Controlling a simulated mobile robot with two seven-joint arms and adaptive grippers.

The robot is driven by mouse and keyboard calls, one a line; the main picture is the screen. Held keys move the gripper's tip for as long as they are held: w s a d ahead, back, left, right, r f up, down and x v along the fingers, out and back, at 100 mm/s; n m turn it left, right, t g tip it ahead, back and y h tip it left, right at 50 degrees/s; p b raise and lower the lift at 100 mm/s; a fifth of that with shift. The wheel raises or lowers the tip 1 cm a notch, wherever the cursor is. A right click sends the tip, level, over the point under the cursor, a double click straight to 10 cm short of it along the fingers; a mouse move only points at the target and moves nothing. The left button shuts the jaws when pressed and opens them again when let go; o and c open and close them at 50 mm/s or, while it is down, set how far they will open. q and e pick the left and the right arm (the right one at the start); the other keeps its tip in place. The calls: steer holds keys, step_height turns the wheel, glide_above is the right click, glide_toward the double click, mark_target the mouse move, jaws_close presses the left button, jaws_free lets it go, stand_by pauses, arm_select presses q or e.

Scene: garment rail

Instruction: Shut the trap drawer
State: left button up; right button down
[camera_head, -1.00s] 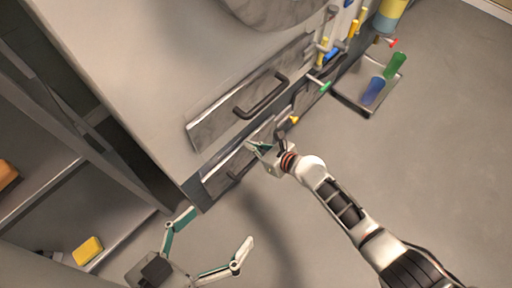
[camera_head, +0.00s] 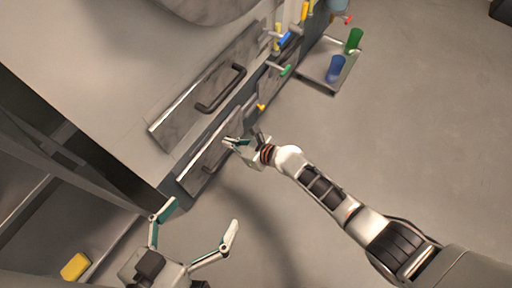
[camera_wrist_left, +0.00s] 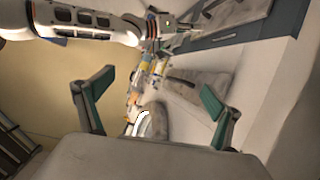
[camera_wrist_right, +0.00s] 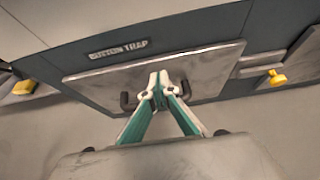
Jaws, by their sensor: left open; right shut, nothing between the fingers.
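The trap drawer (camera_head: 196,170) is the lower grey metal front with a dark bar handle, below a label ending in "TRAP" (camera_wrist_right: 118,49). Its front also fills the middle of the right wrist view (camera_wrist_right: 210,66). My right gripper (camera_head: 230,142) is shut and empty at this front, by the handle. In the right wrist view its joined tips (camera_wrist_right: 160,86) lie over the handle, hiding its middle; I cannot tell whether they touch. How far out the drawer stands is unclear. My left gripper (camera_head: 198,218) is open and empty, below the cabinet's lower corner.
A larger upper front (camera_head: 190,100) with a dark handle (camera_head: 222,88) sits above the drawer. A yellow knob (camera_wrist_right: 276,77) is beside the drawer. A tray (camera_head: 318,74) with blue and green cups stands farther along. A yellow block (camera_head: 75,266) lies at lower left.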

arm_select(q)
steer(key=a+p, duration=0.1)
steer(key=a+f+m+p, duration=0.1)
steer(key=a+p, duration=0.1)
steer(key=a+m+y+p, duration=0.1)
steer(key=shift+s+a+f+g+p, duration=0.2)
steer(key=shift+s+f+g+p, duration=0.2)
arm_select(e)
steer(key=v, duration=1)
steer(key=shift+s+d, duration=0.1)
steer(key=shift+s, duration=0.05)
